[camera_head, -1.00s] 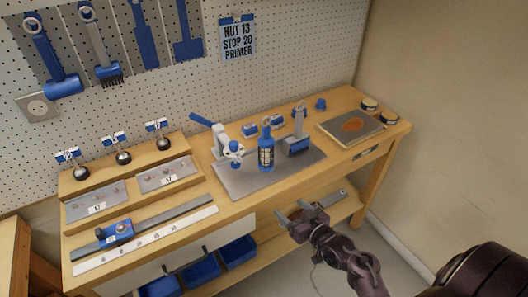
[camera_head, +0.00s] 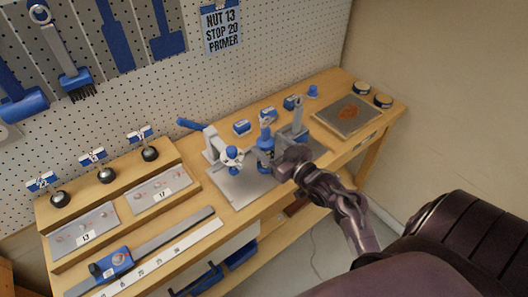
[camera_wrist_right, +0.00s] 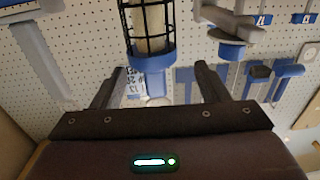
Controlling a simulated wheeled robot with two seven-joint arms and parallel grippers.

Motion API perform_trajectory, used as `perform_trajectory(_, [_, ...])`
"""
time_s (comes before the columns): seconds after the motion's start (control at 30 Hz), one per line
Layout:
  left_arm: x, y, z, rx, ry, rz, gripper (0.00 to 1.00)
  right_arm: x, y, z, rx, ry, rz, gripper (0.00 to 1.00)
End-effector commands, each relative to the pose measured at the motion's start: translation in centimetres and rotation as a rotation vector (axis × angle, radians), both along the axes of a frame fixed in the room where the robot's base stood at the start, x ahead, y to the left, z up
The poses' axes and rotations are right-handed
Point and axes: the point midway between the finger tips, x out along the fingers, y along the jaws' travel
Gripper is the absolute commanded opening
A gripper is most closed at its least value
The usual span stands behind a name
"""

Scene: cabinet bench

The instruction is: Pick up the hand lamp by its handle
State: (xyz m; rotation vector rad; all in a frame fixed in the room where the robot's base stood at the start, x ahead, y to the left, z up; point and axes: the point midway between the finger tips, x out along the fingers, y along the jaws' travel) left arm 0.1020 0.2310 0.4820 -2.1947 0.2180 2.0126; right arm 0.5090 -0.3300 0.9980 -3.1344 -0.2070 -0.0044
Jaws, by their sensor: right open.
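The hand lamp (camera_head: 266,145) stands upright on a grey mat (camera_head: 236,188) on the bench. It has a blue top and a caged bulb; its lower part is partly hidden behind my right gripper in the head view. My right gripper (camera_head: 281,164) is at the lamp's near right side. In the right wrist view, which looks upside down, the lamp's cage and blue collar (camera_wrist_right: 150,62) appear between the spread fingers of the right gripper (camera_wrist_right: 160,68). The fingers are open and empty; I cannot tell whether the lamp is fully between them. My left gripper is out of view.
A grey tool with a blue base (camera_head: 298,121) stands close right. Small blue boxes (camera_head: 241,127) lie behind. A board with a brown patch (camera_head: 347,115) is at the right.

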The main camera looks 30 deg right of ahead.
Motion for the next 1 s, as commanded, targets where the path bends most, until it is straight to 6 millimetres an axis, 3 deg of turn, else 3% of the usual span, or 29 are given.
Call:
perform_trajectory(0.13, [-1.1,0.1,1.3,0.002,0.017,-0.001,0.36,2.1,-0.2,0.6,0.002,-0.001,0.0,0.68])
perform_trajectory(0.3, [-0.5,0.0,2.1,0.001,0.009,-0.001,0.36,4.3,-0.2,0.4,0.001,-0.001,-0.001,0.68])
perform_trajectory(0.5, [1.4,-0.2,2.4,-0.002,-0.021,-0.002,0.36,5.0,0.0,0.1,0.0,0.001,-0.001,0.68])
perform_trajectory(0.63, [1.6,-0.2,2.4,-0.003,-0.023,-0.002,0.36,5.0,0.0,0.1,-0.001,0.001,-0.001,0.68])
perform_trajectory(1.0, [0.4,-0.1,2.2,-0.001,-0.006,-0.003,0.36,5.0,0.0,0.1,0.0,0.001,-0.001,0.2])
